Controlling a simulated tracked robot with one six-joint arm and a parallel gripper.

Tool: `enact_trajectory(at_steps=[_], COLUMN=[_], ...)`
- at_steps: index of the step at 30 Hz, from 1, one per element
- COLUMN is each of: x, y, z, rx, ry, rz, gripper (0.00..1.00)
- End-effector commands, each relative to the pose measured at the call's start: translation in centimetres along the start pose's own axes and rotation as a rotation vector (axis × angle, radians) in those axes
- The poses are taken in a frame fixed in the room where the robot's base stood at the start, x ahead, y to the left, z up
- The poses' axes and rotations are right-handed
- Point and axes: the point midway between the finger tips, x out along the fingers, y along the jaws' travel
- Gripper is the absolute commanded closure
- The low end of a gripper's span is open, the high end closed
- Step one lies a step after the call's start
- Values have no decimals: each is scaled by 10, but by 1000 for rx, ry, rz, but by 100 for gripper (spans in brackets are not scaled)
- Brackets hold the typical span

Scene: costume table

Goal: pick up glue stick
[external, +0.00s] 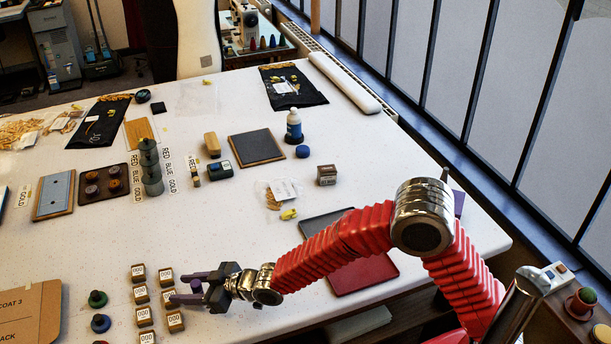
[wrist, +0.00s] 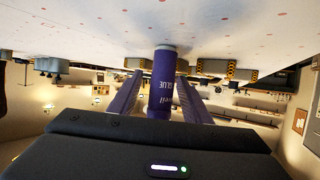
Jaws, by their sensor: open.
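The glue stick (wrist: 162,90) is a purple cylinder with a pale end and white "GLUE" lettering. In the wrist view it stands between my two purple fingers, its pale end at the white table surface. My gripper (external: 176,288) is open, low over the near left part of the table, with one finger on each side of the stick. In the external view the purple stick (external: 196,286) shows small between the fingers. Whether either finger touches it I cannot tell.
Several small blocks labelled "000" (external: 144,317) stand close around my gripper. Green and blue knobs (external: 99,311) and a cardboard folder (external: 32,312) lie to the left. A red tray (external: 362,276) is to the right. Bare table lies behind the gripper.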

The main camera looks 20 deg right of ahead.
Motion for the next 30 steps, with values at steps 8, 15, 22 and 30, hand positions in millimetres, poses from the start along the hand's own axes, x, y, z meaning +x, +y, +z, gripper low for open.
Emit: enact_trajectory(at_steps=[8, 15, 22, 30], x=[0, 0, 0, 0], y=[0, 0, 0, 0], z=[0, 0, 0, 0], rx=[0, 0, 0, 0], ry=[0, 0, 0, 0], rz=[0, 0, 0, 0], gripper=[56, 73, 89, 100])
